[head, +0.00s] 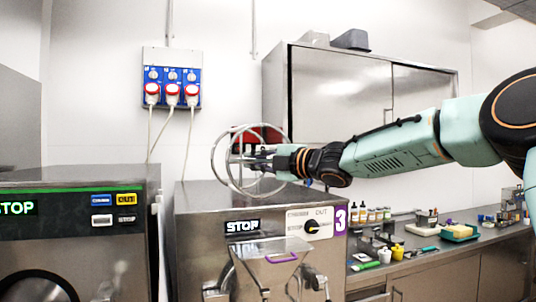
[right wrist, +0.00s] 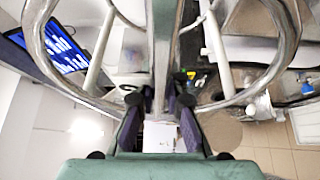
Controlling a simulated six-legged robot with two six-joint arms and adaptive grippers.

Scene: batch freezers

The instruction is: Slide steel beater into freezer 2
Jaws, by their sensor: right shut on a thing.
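The steel beater (head: 213,158), a frame of large metal rings, is held in the air above the middle freezer. My right gripper (head: 268,161) reaches in from the right and is shut on it. In the right wrist view the beater's rings (right wrist: 290,45) spread to both sides of the gripper (right wrist: 160,108). The freezer at left (head: 100,235) has a green STOP display and a dark round opening at its lower front. No number is visible on it, so I cannot tell whether it is freezer 2. My left gripper is not in view.
The middle freezer (head: 195,225) carries a purple 3 and a front hopper. A counter (head: 455,250) at right holds bottles, trays and small tools. A steel wall cabinet (head: 335,85) hangs behind the arm. Red plugs (head: 172,90) with cables are on the wall.

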